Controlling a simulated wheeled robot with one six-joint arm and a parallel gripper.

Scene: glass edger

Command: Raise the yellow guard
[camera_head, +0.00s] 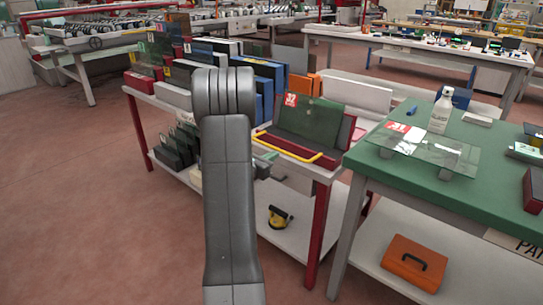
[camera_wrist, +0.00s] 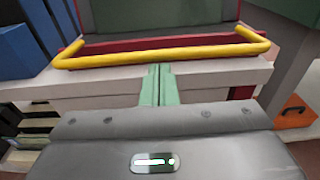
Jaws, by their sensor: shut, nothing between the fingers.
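The yellow guard (camera_head: 290,151) is a U-shaped bar at the front of the glass edger, low along its red front ledge (camera_head: 297,148). In the wrist view the guard (camera_wrist: 165,54) runs across the upper part, with bent ends at left and right. My gripper (camera_wrist: 158,68) is shut and empty. Its green fingertips are just below the middle of the bar in the wrist view; a small gap shows between them. The edger's dark panel (camera_head: 312,121) stands behind the guard. My arm hides part of the bench left of the guard in the head view.
The edger sits on a white-topped bench with red legs (camera_head: 322,220). Blue and dark binders or boxes (camera_head: 262,70) stand behind and left. A green table (camera_head: 375,170) with a glass sheet (camera_head: 420,148) and a white bottle (camera_head: 441,112) is at right. Open floor lies at left.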

